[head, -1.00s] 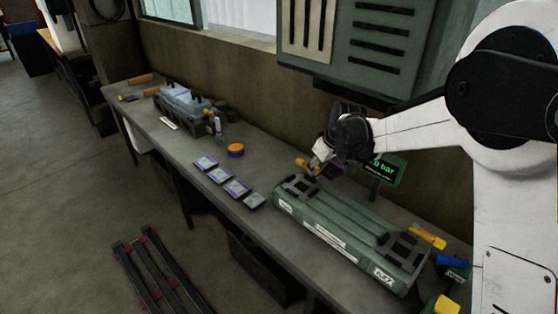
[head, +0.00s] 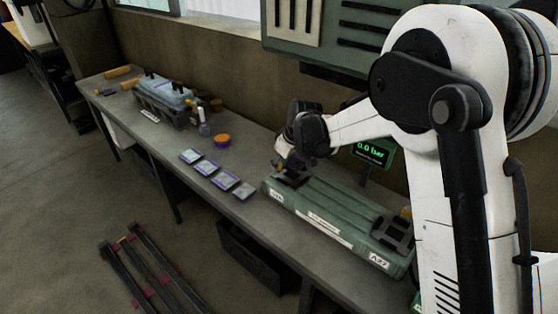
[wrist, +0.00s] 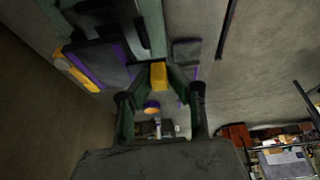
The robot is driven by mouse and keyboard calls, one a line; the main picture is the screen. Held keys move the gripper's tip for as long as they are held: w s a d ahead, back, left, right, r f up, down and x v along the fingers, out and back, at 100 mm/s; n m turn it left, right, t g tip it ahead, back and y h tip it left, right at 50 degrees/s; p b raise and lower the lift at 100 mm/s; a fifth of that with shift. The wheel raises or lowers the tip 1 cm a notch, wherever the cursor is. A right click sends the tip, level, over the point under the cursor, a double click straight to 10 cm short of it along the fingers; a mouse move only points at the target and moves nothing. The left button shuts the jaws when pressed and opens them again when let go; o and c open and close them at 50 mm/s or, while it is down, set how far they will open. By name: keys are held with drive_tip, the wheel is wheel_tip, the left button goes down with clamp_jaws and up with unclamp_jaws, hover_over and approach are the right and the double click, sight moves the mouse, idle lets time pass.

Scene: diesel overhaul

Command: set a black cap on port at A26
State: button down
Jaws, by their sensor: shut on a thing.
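My gripper (wrist: 159,78) is shut on a small yellow piece (wrist: 158,76), seen between its fingertips in the wrist view. I cannot make out a black cap. In the head view my gripper (head: 287,162) is close above the left end of a long green unit (head: 325,207) on the bench, and the held piece is hidden there. The unit has black brackets at both ends. Its right label (head: 379,260) seems to read A27; the left label (head: 277,196) is too small to read. The port itself is not clearly visible.
A display (head: 372,152) reading 0.0 bar stands behind the unit. Several flat purple-edged pieces (head: 207,168) lie left of it, with an orange-and-purple roll (head: 222,140) behind. Bare bench (head: 160,140) lies between.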

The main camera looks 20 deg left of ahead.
sight(280, 171)
drive_tip(key=shift+f+b, duration=1.25)
drive_tip(key=shift+f, duration=1)
drive_tip(key=shift+d+r, duration=0.2)
drive_tip(key=shift+d, duration=0.05)
drive_tip(key=shift+f+b, duration=0.5)
drive_tip(key=shift+b, duration=0.6)
drive_tip(key=c, duration=1.5)
unclamp_jaws()
drive_tip(key=shift+c, duration=0.2)
drive_tip(key=shift+r, duration=0.1)
drive_tip(key=v, duration=1.2)
